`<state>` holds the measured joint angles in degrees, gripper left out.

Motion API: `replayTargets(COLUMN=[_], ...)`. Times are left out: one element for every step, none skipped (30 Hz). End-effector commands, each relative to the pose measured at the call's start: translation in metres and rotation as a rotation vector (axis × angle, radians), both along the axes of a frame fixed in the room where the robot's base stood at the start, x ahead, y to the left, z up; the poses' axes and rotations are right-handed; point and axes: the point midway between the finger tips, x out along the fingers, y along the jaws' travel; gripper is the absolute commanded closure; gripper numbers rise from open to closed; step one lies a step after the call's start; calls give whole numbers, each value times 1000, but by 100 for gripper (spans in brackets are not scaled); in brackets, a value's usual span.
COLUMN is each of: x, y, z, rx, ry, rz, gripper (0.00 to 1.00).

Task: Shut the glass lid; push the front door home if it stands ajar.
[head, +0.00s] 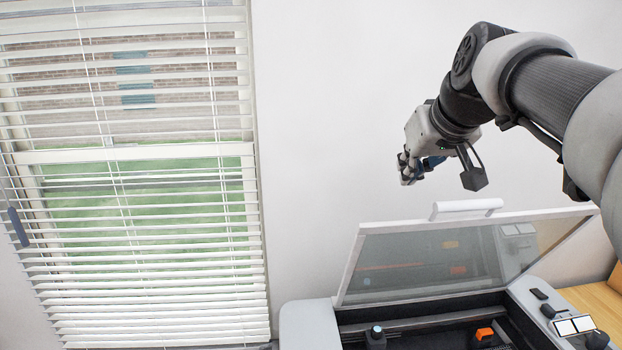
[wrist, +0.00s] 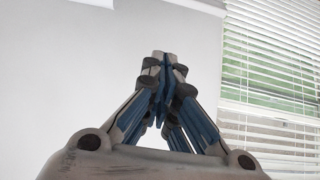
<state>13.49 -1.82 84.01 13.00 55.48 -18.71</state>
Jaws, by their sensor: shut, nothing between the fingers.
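The glass lid (head: 430,262) stands raised and tilted over a grey machine in the head view. It has a pale frame and a white handle bar (head: 467,208) along its top edge. The machine body (head: 305,325) is open below it, with dark rails and an orange-marked part inside. The front door is not in view, so I cannot tell how it stands. My gripper (head: 410,180) is shut and empty, above and to the left of the handle, apart from the lid. The wrist view shows its fingertips (wrist: 162,62) together against the wall.
A window with white blinds (head: 140,200) fills the left. A wooden surface (head: 592,297) lies to the right. The wall behind is bare, and the air around my gripper is clear.

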Motion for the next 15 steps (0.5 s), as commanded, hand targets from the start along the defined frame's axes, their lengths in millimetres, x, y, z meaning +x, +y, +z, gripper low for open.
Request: replayTargets(x=[3,6,9,13,16,22,27,31,37,42,47,52,57,61,66], y=[0,0,1,1,1,1,1,2,2,2,2,3,3,3,3], z=[-5,-8,-13,-16,-21,-27,-31,-36,-43,-47,-52,-58,-63,-67,-72], rx=[1,1,1,1,1,1,1,1,1,1,1,1,1,1,1], ry=[3,4,4,4,5,5,5,6,6,6,6,6,5,5,5], rz=[1,1,1,1,1,1,1,1,1,1,1,1,1,1,1], gripper=[100,100,100,100,100,100,100,100,100,100,100,100,100,100,100])
